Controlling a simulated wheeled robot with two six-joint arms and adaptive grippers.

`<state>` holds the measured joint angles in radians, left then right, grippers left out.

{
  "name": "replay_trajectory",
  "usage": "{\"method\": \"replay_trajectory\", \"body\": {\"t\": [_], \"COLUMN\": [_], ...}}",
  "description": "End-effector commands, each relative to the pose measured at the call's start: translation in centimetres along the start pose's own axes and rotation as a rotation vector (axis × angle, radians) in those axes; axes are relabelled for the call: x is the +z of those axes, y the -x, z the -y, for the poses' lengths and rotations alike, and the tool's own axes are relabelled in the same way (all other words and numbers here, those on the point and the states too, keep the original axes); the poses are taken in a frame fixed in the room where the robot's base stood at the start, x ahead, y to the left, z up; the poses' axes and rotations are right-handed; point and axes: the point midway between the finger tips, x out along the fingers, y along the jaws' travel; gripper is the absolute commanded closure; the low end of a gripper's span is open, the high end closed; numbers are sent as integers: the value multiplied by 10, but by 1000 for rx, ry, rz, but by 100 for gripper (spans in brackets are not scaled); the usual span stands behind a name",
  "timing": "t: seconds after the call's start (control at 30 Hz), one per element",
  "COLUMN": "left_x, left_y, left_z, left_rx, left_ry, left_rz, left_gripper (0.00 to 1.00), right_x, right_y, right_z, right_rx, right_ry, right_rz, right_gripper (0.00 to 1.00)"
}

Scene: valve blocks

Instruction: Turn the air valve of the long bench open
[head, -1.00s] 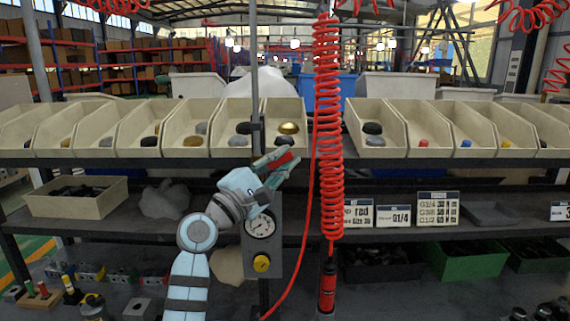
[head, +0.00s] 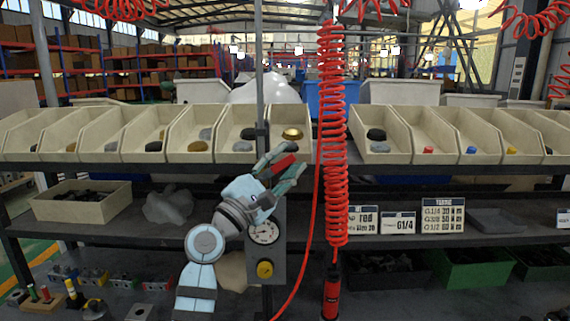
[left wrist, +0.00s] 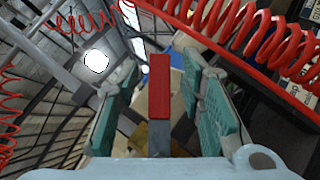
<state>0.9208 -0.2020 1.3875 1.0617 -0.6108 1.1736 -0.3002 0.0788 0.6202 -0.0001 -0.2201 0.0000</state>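The air valve's red lever (head: 284,163) shows between the fingers of my left gripper (head: 284,169), above the grey gauge panel. In the left wrist view the red lever (left wrist: 160,86) points away from the wrist with a grey stem below it. The teal fingers of the left gripper (left wrist: 160,112) stand apart on both sides of it, with a gap on each side. The left gripper is open and around the lever, not clamped. The valve body is mostly hidden behind the gripper. My right gripper is not in view.
A red coiled hose (head: 332,140) hangs close right of the gripper. A row of beige bins (head: 195,135) stands on the shelf behind. Printed signs (head: 442,213) stand on the shelf at right.

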Motion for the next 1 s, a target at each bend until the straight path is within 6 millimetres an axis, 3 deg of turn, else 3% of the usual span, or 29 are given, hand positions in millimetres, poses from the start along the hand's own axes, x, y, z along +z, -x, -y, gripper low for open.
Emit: {"method": "replay_trajectory", "body": {"t": [0.27, 0.7, 1.0], "left_x": [0, -1, 0], "left_y": [7, 111, 120], "left_z": [0, 0, 0], "left_rx": [1, 0, 0], "left_ry": [-2, -3, 0], "left_rz": [0, -2, 0], "left_gripper": [65, 65, 65], "right_x": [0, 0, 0], "right_y": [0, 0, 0], "right_z": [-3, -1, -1], "right_rx": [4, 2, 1], "right_ry": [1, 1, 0], "right_rz": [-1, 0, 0], "right_gripper": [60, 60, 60]}}
